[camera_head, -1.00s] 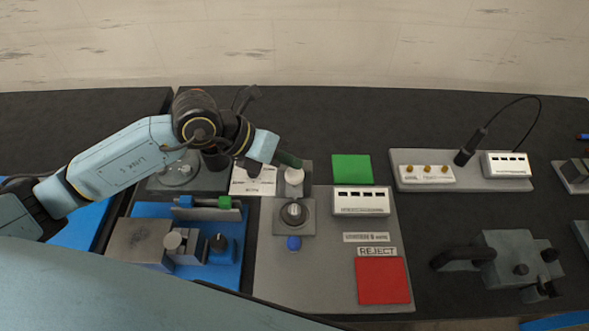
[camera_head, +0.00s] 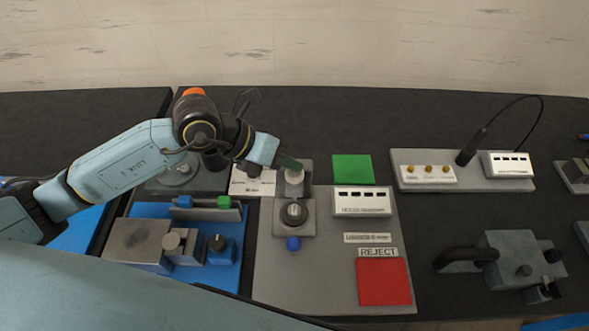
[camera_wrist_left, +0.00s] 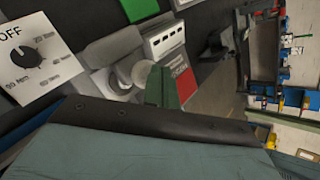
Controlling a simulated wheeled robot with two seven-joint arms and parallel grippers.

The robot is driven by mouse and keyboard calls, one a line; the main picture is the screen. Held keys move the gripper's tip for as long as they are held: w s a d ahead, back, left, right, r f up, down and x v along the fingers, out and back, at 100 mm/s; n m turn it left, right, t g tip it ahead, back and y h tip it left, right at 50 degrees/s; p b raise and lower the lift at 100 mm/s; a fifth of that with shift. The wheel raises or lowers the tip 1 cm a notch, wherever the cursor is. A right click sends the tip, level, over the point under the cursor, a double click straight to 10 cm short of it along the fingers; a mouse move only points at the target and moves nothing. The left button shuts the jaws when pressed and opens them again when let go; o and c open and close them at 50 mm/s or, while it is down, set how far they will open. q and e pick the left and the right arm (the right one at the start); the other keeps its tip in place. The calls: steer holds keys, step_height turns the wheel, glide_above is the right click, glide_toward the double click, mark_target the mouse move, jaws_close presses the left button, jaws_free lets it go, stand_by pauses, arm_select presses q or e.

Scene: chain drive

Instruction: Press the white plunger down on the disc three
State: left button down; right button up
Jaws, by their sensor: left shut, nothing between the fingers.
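The white plunger (camera_head: 294,174) is a round white knob on a grey mount on the fixture plate. The dark round disc (camera_head: 294,213) sits on a grey block just in front of it. My left gripper (camera_head: 291,164) is shut and empty, its dark green fingers at the plunger's far edge. I cannot tell whether they touch it. In the left wrist view the green fingers (camera_wrist_left: 162,88) partly cover the light knob (camera_wrist_left: 141,75). My right gripper is not in view.
A blue fixture (camera_head: 220,275) stands at left.

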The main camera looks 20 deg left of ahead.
mark_target(286, 178)
arm_select(q)
steer(key=shift+f+b, duration=1.3)
steer(key=shift+f, duration=0.5)
stand_by(0.9)
steer(key=shift+s+a+f+b, duration=0.1)
steer(key=shift+s+f+b, duration=0.2)
steer(key=shift+f, duration=0.35)
stand_by(0.5)
steer(key=shift+r, duration=0.1)
steer(key=shift+w+r+p, duration=0.25)
steer(key=shift+r+p, duration=0.6)
steer(key=shift+r, duration=0.1)
steer(key=shift+r+p, duration=1)
steer(key=shift+r, duration=0.55)
steer(key=shift+r, duration=0.1)
step_height(286, 178, up, 5)
steer(key=p, duration=0.4)
